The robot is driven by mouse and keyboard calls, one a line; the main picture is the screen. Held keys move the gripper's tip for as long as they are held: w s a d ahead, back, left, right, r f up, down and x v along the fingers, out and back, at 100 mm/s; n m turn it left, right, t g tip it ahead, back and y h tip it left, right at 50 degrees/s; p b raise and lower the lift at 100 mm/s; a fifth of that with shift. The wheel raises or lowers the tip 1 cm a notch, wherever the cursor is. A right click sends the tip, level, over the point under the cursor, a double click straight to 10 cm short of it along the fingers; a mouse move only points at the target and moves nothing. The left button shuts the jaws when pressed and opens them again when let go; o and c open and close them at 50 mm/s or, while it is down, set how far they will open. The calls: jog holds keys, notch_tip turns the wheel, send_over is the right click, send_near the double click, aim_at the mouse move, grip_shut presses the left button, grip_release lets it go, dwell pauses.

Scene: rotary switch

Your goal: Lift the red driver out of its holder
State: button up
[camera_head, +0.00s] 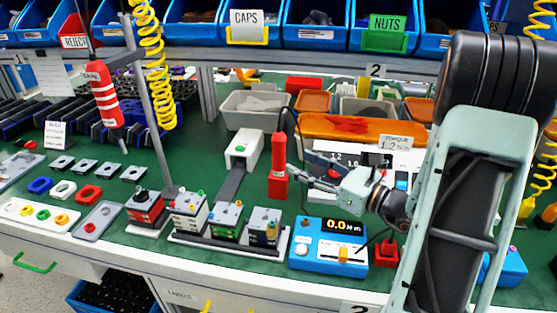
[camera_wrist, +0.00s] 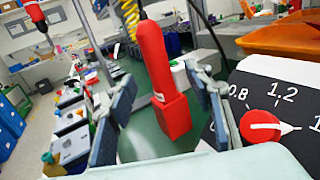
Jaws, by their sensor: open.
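The red driver (camera_head: 279,148) stands upright on the green bench in the head view. Its lower end meets a wider red block (camera_head: 279,182), which looks like its holder; where one ends and the other begins is hard to tell. In the wrist view the driver (camera_wrist: 153,52) rises between my fingers, with the red block (camera_wrist: 172,116) below it. My gripper (camera_head: 294,163) is open just right of the driver in the head view. In the wrist view a finger lies on each side of it, with visible gaps. The driver's tip is hidden.
Another red driver (camera_head: 105,98) hangs at the left by a yellow coil. A dial panel with a red knob (camera_wrist: 261,127) is close on the right. A blue meter (camera_head: 328,245) and several small switch boxes (camera_head: 228,220) stand in front. Grey and orange bins (camera_head: 255,108) lie behind.

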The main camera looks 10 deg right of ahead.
aim_at(285, 157)
jog(key=b+x, duration=0.1)
jog(key=x, duration=0.6)
jog(key=shift+w+a+f, duration=0.1)
jog(key=shift+w+a, duration=0.05)
jog(key=shift+a, duration=0.25)
jog(key=shift+c, duration=0.2)
grip_shut()
